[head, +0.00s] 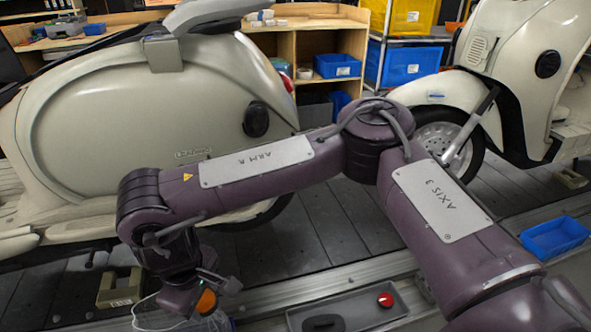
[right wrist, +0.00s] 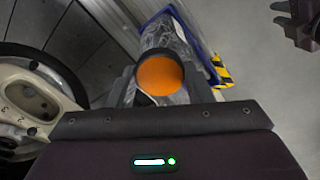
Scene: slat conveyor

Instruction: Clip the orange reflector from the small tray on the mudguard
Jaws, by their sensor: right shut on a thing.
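My right gripper (head: 204,294) is low at the bottom left of the head view, beside the near scooter. It is shut on the orange reflector (right wrist: 160,74), a round disc held between the two fingers in the right wrist view. The reflector also shows in the head view (head: 206,301). The small grey tray (head: 291,319) is right of the gripper. A dark purple part (right wrist: 302,20) at the top right of the right wrist view may be my left gripper; its jaws cannot be made out. I cannot make out the mudguard's clip point.
A cream scooter (head: 140,105) fills the left; another (head: 455,92) stands at the right. The tray holds a red round part (head: 385,300) and a dark part (head: 323,323). A blue bin (head: 555,237) is at the right. Clear-wrapped items (right wrist: 165,35) lie beneath the gripper.

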